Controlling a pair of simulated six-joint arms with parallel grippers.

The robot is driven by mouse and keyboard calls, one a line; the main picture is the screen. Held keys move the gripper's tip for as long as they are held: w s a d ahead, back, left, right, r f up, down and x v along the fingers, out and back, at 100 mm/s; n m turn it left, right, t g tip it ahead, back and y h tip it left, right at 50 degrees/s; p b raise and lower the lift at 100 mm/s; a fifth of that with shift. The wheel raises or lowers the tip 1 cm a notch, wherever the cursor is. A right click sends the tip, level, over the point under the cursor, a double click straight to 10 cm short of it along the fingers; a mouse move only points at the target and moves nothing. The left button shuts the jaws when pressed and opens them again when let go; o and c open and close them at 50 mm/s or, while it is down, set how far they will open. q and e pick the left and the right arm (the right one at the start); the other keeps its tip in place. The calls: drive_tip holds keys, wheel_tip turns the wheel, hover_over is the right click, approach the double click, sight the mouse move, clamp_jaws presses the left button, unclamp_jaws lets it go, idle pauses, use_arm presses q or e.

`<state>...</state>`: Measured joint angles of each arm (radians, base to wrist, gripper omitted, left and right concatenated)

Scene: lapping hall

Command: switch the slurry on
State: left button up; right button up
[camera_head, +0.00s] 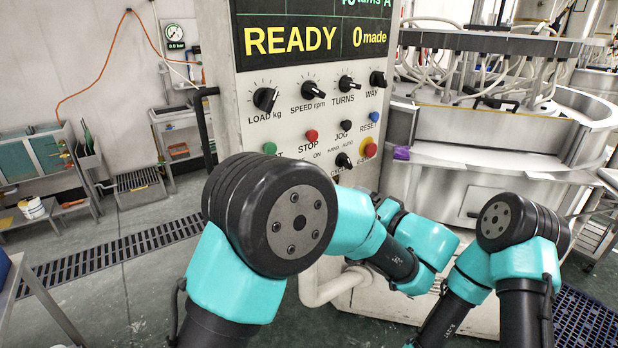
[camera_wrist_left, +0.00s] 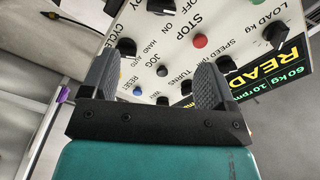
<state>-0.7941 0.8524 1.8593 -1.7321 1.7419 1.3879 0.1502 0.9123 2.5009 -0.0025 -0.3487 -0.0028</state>
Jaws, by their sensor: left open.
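The control panel (camera_head: 235,110) stands ahead with a lit READY display (camera_head: 290,40). In the left wrist view, a black knob (camera_wrist_left: 161,5) marked OFF and ON is cut by the top edge; its name label is not readable. In the head view an ON label (camera_head: 317,155) shows just above my left arm, which hides that knob. My left gripper (camera_wrist_left: 160,65) is open and empty, its fingers spread over the panel around the JOG button (camera_wrist_left: 162,71). I cannot tell its distance from the panel. The left gripper is hidden in the head view. My right gripper is out of view.
Close by are the red STOP button (camera_head: 311,135), blue RESET button (camera_head: 374,117), CYCLE knob (camera_head: 344,160), red-and-yellow E-stop (camera_head: 368,148) and green button (camera_head: 270,148). Several setting knobs line the panel above, including LOAD (camera_head: 265,98). The lapping machine (camera_head: 460,125) stands at right.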

use_arm(q)
drive_tip(key=shift+d+r, duration=0.1)
drive_tip(key=shift+r, duration=0.05)
drive_tip(key=x, duration=1.7)
drive_tip(key=shift+w, duration=0.1)
drive_tip(key=shift+c, duration=0.4)
drive_tip(key=c, duration=0.8)
drive_tip(key=shift+c, duration=0.2)
